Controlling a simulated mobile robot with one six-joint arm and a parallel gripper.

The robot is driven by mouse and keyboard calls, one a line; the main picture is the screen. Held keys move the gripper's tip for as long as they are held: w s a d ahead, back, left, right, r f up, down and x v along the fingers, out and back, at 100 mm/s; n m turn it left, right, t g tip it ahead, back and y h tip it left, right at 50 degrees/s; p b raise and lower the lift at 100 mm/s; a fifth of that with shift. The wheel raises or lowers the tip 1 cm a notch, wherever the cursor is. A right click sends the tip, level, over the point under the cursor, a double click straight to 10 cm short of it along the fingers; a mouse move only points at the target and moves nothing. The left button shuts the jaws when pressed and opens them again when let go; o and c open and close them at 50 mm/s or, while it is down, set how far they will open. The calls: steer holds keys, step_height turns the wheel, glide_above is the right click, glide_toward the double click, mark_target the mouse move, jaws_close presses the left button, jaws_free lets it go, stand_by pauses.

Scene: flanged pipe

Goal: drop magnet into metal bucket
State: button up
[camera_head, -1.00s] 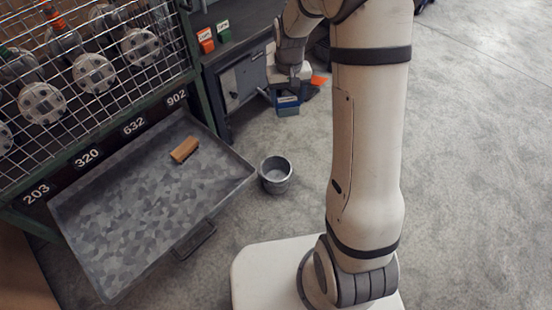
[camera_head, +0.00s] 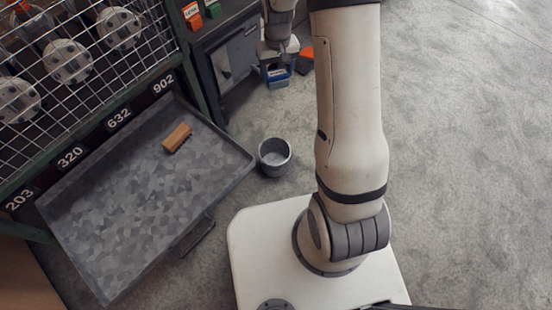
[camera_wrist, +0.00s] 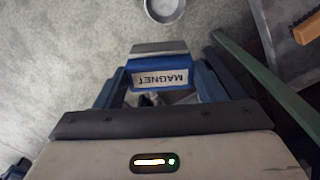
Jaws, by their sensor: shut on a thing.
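The magnet is a blue block with a grey top plate and a white MAGNET label. It fills the space between my fingers in the wrist view (camera_wrist: 160,77), its label upside down. My gripper (camera_wrist: 160,88) is shut on it. In the head view the magnet (camera_head: 277,79) hangs under my gripper (camera_head: 277,60), near the cabinet. The round grey metal bucket (camera_head: 274,158) stands on the floor, looking empty, below the magnet in that picture and apart from it. The bucket (camera_wrist: 166,8) also shows at the wrist view's top edge, partly cut off.
A large grey tray (camera_head: 110,220) lies left of the bucket with a wooden-backed brush (camera_head: 177,137) on it. A wire-mesh rack (camera_head: 75,75) holding flanged pipes stands behind. A dark cabinet (camera_head: 230,60) is beyond the bucket. Open floor (camera_head: 470,150) lies to the right.

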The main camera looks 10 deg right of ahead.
steer(key=s+f+n+b, duration=0.1)
steer(key=f+b, duration=0.3)
steer(key=f, duration=1.3)
steer(key=s+f+n+b, duration=0.2)
steer(key=f+b, duration=0.2)
steer(key=f, duration=1.3)
steer(key=shift+s+n, duration=0.2)
steer(key=shift+n, duration=0.2)
steer(key=o, duration=1.3)
steer(key=shift+o, duration=0.2)
step_height(320, 180, up, 8)
steer(key=p, duration=0.3)
steer(key=shift+f, duration=0.15)
